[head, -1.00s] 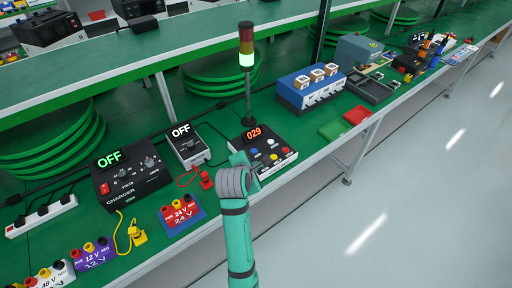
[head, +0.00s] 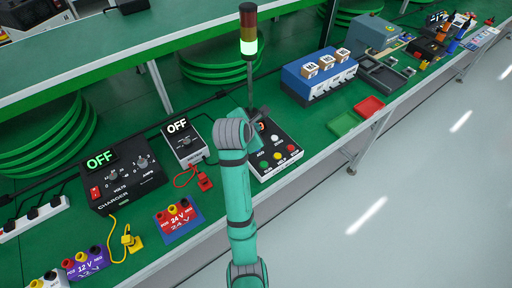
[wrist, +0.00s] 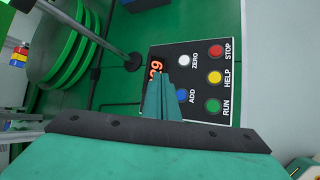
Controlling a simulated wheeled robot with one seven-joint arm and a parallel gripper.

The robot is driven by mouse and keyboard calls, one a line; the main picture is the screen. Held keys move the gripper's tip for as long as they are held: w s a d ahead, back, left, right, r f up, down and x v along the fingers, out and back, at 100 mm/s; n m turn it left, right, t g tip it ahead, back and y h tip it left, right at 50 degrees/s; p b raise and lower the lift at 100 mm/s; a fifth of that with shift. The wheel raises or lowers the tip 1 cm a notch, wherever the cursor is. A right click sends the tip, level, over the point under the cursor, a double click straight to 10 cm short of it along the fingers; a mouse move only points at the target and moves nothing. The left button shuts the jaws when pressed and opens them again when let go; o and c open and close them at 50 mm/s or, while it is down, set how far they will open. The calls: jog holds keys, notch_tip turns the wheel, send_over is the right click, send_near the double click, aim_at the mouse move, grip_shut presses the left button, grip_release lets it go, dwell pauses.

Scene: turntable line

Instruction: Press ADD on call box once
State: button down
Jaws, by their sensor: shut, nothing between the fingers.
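The call box (head: 284,139) is a black-topped box with a white edge at the bench front. In the wrist view its blue ADD button (wrist: 182,95) shows just right of my fingertips, partly beside the teal fingers. A white ZERO button (wrist: 184,60), green RUN (wrist: 213,105), yellow HELP (wrist: 215,77) and red STOP (wrist: 216,50) also show. My gripper (wrist: 164,82) is shut and empty, over the box between its display and ADD. The orange display (wrist: 155,68) is partly hidden by the fingers. In the head view my arm covers the box's left part; contact cannot be told.
A signal tower (head: 248,45) with its lit pale-green lamp stands behind the box. A grey power unit (head: 185,142) reading OFF and a black charger (head: 125,180) are to the left. Green (head: 344,124) and red (head: 369,107) trays lie to the right.

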jog(key=shift+a+f, duration=0.1)
jog(key=shift+f, duration=4.2)
jog(key=shift+f, duration=0.2)
jog(key=shift+f, duration=0.25)
jog(key=shift+w+a+f, duration=0.1)
jog(key=shift+w+f, duration=0.05)
jog(key=shift+w, duration=0.05)
